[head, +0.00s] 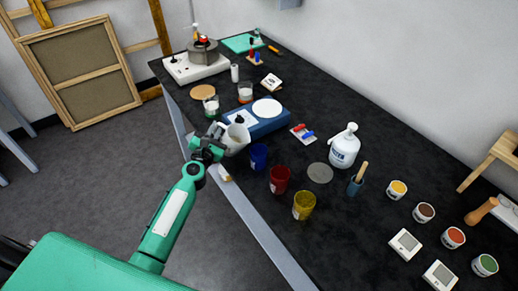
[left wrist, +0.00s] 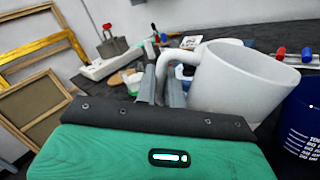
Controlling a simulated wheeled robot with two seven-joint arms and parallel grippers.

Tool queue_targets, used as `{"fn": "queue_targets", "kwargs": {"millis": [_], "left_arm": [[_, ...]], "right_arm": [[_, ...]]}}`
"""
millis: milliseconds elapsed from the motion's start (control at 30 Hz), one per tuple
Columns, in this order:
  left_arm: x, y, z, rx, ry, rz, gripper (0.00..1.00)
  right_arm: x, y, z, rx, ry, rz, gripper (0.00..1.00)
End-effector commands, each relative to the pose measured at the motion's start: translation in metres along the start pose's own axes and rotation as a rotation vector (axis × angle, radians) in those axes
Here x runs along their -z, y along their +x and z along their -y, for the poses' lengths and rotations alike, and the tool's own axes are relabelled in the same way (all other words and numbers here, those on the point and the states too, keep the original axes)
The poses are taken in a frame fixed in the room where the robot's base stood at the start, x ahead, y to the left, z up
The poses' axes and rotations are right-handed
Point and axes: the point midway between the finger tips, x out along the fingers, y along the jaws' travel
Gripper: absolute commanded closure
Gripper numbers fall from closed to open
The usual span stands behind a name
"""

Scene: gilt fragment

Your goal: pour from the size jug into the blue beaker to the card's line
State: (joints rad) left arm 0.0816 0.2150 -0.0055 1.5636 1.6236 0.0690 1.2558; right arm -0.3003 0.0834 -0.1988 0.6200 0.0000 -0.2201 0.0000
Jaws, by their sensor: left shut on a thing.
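The white size jug (head: 236,138) is over the left edge of the dark bench, left of the blue beaker (head: 258,156). My left gripper (head: 214,141) is shut on the jug's handle. In the left wrist view the jug (left wrist: 238,85) shows large, its handle between the fingers (left wrist: 161,88); it looks close to upright. I cannot see its contents. The blue beaker (left wrist: 303,115) is at the right edge there, apart from the jug, with white printed marks. A white card (head: 302,133) with red and blue items lies on the bench; its line is too small to read. My right gripper is out of view.
A red beaker (head: 279,179) and yellow beaker (head: 304,205) stand near the blue one. Behind the jug is a blue scale (head: 257,123).

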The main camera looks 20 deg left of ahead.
Motion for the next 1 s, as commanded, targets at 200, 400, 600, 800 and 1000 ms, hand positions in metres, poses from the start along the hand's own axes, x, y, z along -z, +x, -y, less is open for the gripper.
{"fn": "queue_targets", "kwargs": {"millis": [200,400,600,800,1000], "left_arm": [[-0.039,0.0,-0.001,-0.001,0.139,0.029,1.0],[-0.052,-0.001,0.002,-0.002,0.246,0.049,1.0],[-0.064,-0.001,0.003,-0.002,0.321,0.064,1.0],[-0.065,-0.002,0.005,-0.004,0.38,0.076,1.0],[-0.067,-0.002,0.007,-0.004,0.422,0.084,1.0]], "right_arm": [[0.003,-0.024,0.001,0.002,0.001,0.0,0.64],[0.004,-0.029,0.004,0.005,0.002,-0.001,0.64],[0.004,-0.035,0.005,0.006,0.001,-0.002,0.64],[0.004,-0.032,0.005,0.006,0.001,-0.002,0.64],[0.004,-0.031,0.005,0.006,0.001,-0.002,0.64]]}}
